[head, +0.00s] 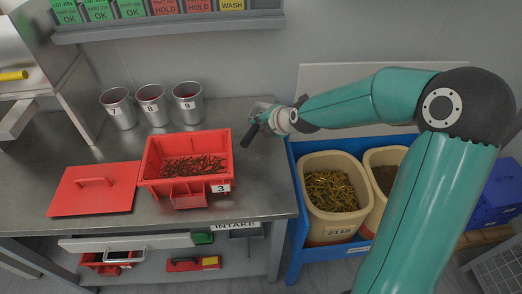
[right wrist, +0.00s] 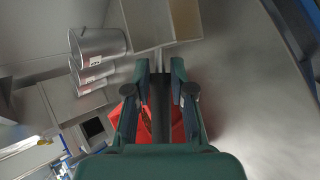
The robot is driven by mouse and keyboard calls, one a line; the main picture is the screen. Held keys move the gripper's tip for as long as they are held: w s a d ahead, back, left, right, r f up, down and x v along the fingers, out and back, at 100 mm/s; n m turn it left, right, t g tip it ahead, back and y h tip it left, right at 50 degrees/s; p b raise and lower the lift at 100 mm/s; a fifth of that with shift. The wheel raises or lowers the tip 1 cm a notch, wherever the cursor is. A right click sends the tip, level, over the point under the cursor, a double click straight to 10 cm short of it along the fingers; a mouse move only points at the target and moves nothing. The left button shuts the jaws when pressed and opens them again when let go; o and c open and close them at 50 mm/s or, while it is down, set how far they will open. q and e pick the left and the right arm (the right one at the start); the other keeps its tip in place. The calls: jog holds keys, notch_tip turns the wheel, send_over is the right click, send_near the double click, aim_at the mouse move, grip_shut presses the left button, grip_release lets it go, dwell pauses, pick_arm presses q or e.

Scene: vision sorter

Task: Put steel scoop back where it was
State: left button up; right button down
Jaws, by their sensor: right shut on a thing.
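My right gripper (head: 272,119) is above the back right part of the steel bench, to the right of the red bin. It is shut on the steel scoop, whose dark handle (head: 250,135) sticks out toward the lower left in the head view. In the right wrist view the fingers (right wrist: 161,88) close on the dark handle, and the scoop's box-shaped steel pan (right wrist: 147,27) lies beyond them. In the head view the gripper hides much of the scoop. I cannot tell whether the scoop touches the bench. My left gripper is not in view.
A red bin (head: 148,178) with dark pieces stands on the bench (head: 262,190), its red lid (head: 92,200) to the left. Several steel cups (head: 187,112) stand behind. A blue frame (head: 293,200) with cream tubs (head: 322,225) stands right. The bench right of the bin is clear.

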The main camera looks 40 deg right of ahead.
jog(key=shift+f+b, duration=1.75)
jog(key=shift+f, duration=1.1)
jog(key=shift+f, duration=0.2)
jog(key=c, duration=1)
grip_release()
jog(key=shift+r, duration=0.15)
jog(key=shift+s+r, duration=0.35)
jog(key=b+v, duration=0.3)
jog(key=v, duration=0.2)
jog(key=shift+s, duration=0.1)
jog(key=v, duration=0.6)
jog(key=shift+b, duration=0.3)
